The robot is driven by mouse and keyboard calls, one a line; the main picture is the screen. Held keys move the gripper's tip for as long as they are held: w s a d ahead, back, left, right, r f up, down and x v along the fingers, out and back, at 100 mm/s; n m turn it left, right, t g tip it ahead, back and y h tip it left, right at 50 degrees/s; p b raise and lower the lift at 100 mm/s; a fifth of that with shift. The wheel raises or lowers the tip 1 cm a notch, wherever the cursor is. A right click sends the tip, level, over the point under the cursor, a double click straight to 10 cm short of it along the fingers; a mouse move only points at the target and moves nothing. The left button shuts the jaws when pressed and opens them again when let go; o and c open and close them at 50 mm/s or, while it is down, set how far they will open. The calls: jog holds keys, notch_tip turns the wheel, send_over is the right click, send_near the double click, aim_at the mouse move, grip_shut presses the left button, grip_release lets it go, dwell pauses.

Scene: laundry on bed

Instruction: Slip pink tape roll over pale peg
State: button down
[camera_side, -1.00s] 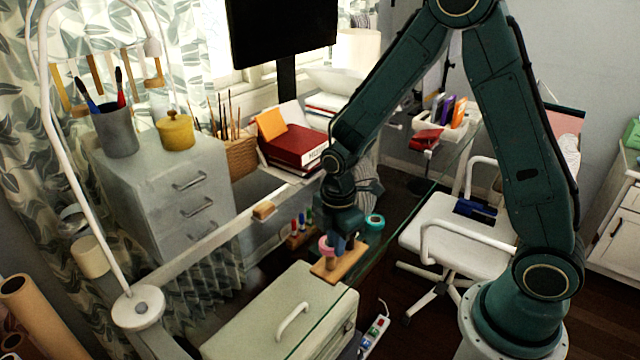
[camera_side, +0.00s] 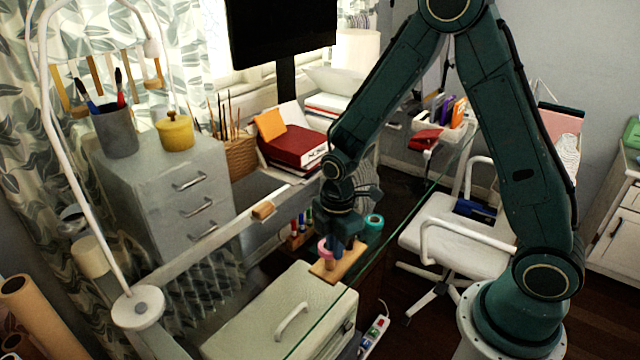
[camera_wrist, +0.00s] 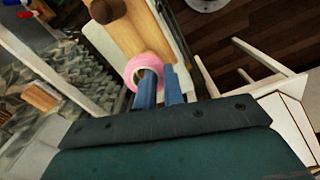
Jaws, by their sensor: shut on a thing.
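The pink tape roll (camera_side: 324,247) is held over the wooden board (camera_side: 350,260); it also shows in the wrist view (camera_wrist: 157,62). My gripper (camera_side: 338,247) is shut on the roll's wall; its blue fingers (camera_wrist: 160,88) show in the wrist view, one at the roll's hole and one outside. A dark brown peg (camera_wrist: 108,10) stands on the board in the wrist view, apart from the roll. The pale peg is not clearly visible; I cannot tell whether it lies inside the roll's hole.
A teal tape roll (camera_side: 374,222) is close behind my gripper. A pale case (camera_side: 270,325) with a handle is in front of the board. Several markers (camera_side: 300,225) stand to the left. A glass edge runs beside the board, with a white chair (camera_side: 455,235) beyond.

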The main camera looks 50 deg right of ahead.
jog(key=shift+s+f, duration=0.2)
jog(key=shift+f, duration=0.45)
jog(key=c, duration=1.6)
grip_release()
jog(key=shift+o, duration=0.2)
jog(key=shift+r, duration=0.15)
jog(key=shift+o, duration=0.6)
jog(key=shift+w+r, duration=0.1)
jog(key=shift+r, duration=0.4)
notch_tip(320, 180, up, 14)
jog(key=s+r+m+t, duration=0.2)
jog(key=s+r+m, duration=0.3)
jog(key=s+m, duration=0.2)
jog(key=s+r+m+t, duration=0.3)
jog(key=s+r+m, duration=0.3)
jog(key=s, duration=0.4)
jog(key=shift+d+m, duration=0.45)
jog(key=shift+m, duration=0.35)
